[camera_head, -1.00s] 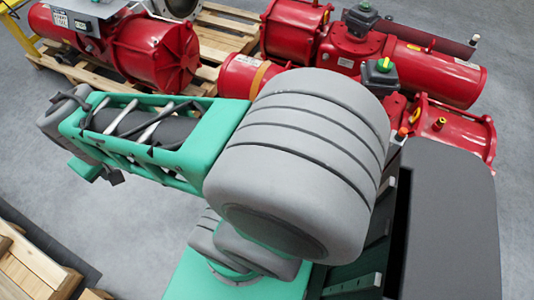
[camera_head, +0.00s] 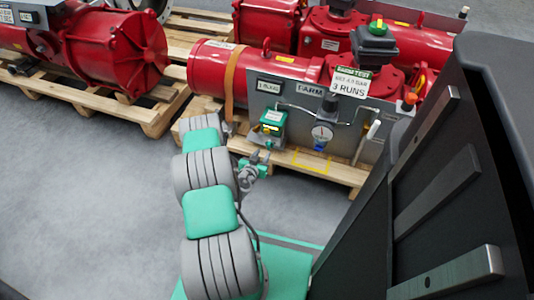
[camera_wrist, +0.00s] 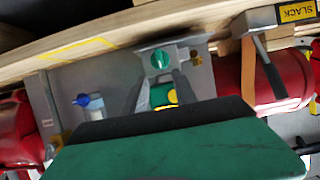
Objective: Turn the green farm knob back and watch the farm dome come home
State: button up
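The green knob (camera_wrist: 161,57) sits on a grey bracket of the FARM panel, ahead of my fingertips in the wrist view. My gripper (camera_wrist: 163,78) is open, with dark fingers spread on both sides and nothing held between them. A green block with a yellow spot (camera_wrist: 166,97) shows between the fingers. In the head view my gripper (camera_head: 258,162) is just below the green valve box (camera_head: 270,124) on the panel. The knob is hard to make out there. A green dome with a yellow mark (camera_head: 377,25) tops a dark box on the red actuator.
A "3 RUNS" sign (camera_head: 350,83) hangs above. A red actuator (camera_head: 206,68) lies on a wooden pallet (camera_head: 340,172). Grey floor is clear at left.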

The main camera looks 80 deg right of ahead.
aim_at(268, 146)
jog(key=b+x, duration=0.2)
jog(key=x, duration=0.5)
jog(key=shift+d, duration=0.15)
jog(key=shift+c, duration=0.5)
grip_shut()
